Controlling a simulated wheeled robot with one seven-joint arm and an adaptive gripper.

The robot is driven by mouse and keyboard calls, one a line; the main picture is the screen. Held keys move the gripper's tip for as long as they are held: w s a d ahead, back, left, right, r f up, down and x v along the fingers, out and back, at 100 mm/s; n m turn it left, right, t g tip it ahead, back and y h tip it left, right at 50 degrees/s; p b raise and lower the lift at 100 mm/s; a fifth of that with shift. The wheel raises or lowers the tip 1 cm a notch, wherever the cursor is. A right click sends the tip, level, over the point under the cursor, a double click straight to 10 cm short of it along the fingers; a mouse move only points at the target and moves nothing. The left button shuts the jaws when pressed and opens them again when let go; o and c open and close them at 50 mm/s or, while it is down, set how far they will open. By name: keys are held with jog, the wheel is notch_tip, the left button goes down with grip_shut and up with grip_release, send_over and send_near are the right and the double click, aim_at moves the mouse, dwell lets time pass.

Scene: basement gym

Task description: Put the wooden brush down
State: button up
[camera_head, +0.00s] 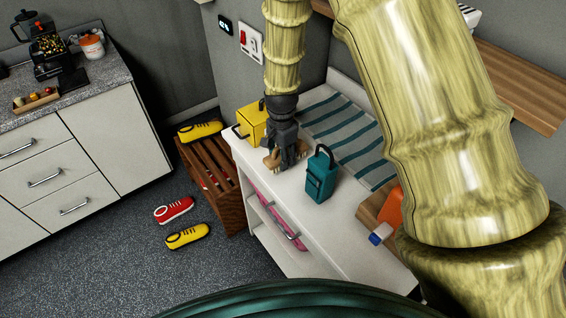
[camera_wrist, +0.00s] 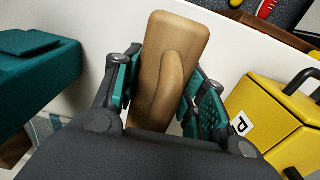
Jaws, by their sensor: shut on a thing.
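The wooden brush (camera_wrist: 168,62) shows in the wrist view as a light brown block between the two fingers of my gripper (camera_wrist: 163,88). My gripper is shut on it, with teal pads on both sides. In the head view my gripper (camera_head: 283,158) points down over the white cabinet top (camera_head: 266,195), between a yellow box and a teal box. Only small tan parts of the brush (camera_head: 271,159) show there around the fingers. The brush is at or just above the white top; I cannot tell whether it touches.
The yellow box (camera_head: 251,122) and teal box (camera_head: 320,176) with handles stand close on either side. A striped towel (camera_head: 345,133) lies behind. An orange item (camera_head: 390,211) and a white bottle with a blue cap (camera_head: 381,234) are to the right. The front strip of the top is bare.

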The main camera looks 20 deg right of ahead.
jog(key=shift+f+b, duration=0.95)
jog(key=shift+f, duration=0.5)
jog(key=shift+s, duration=0.15)
jog(key=o, duration=1.4)
jog(key=shift+f, duration=0.1)
jog(key=shift+c, duration=0.2)
jog(key=shift+r+b, duration=1.75)
jog(key=shift+r, duration=4.45)
